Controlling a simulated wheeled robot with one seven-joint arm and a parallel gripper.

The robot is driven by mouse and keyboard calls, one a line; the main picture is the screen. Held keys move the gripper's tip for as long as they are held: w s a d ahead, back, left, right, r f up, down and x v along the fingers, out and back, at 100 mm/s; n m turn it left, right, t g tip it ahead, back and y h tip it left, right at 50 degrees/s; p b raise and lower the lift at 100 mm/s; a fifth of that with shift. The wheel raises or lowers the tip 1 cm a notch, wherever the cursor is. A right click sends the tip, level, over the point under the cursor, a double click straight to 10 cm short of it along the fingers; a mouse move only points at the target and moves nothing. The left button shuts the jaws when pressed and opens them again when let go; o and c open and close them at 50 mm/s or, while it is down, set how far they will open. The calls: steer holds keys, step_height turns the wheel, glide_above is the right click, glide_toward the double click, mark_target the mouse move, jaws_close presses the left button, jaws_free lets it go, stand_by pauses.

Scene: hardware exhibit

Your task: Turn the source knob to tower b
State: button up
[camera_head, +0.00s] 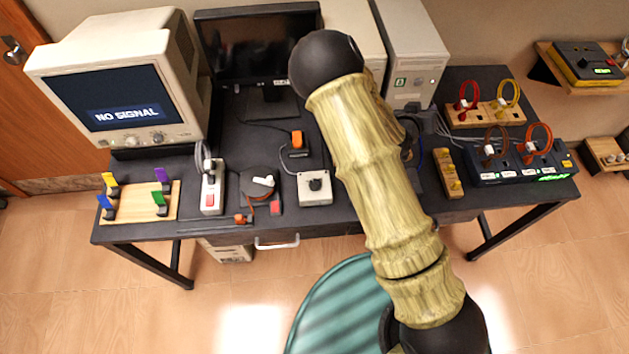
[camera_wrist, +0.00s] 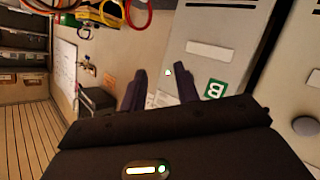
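A small white box (camera_head: 312,198) with a black knob (camera_head: 315,184) stands near the table's front edge in the head view. It may be the source knob; its markings are too small to read. Tower B (camera_head: 412,40), a beige computer case with a green label, stands at the back. It also shows in the wrist view (camera_wrist: 232,27), with its green B label (camera_wrist: 215,88). My gripper (camera_wrist: 160,72) is open and empty, its fingers in front of the tower's face. In the head view my arm hides most of the gripper. The knob is not seen in the wrist view.
A monitor (camera_head: 117,97) reading NO SIGNAL stands at the left, with a dark screen (camera_head: 262,48) beside it. A white power strip (camera_head: 213,188) and a turntable-like device (camera_head: 259,190) lie left of the box. Cable-looped panels (camera_head: 520,165) fill the right side.

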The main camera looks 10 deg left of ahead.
steer(key=o, duration=0.4)
steer(key=a+f, duration=0.1)
steer(key=f+g+y, duration=0.1)
steer(key=f, duration=0.1)
steer(key=s+a+f+n+g+b, duration=0.1)
steer(key=f, duration=0.1)
steer(key=shift+a, duration=0.3)
steer(key=s+a+f+n+g+y+b, duration=0.1)
steer(key=s+a+f+n+g+y, duration=0.1)
steer(key=a, duration=0.4)
steer(key=s+a+f+n+g+y+b, duration=0.2)
steer(key=s+a+n+g, duration=0.1)
steer(key=a+n, duration=0.4)
steer(key=s+a+f+n+g+y+b, duration=0.2)
steer(key=s+a+f+n+g+y, duration=0.1)
steer(key=a, duration=0.4)
steer(key=shift+s+a+n+g, duration=0.2)
steer(key=shift+s+n+g, duration=0.1)
steer(key=shift+s+n, duration=0.7)
steer(key=s+a+r+n+g+b, duration=0.1)
steer(key=s+a+r+n+b, duration=0.15)
steer(key=n, duration=0.25)
step_height(320, 180, up, 10)
steer(key=n+g+h+b, duration=0.1)
steer(key=n+h+b, duration=0.1)
steer(key=n, duration=0.8)
glide_above(315, 182)
steer(key=shift+w, duration=0.1)
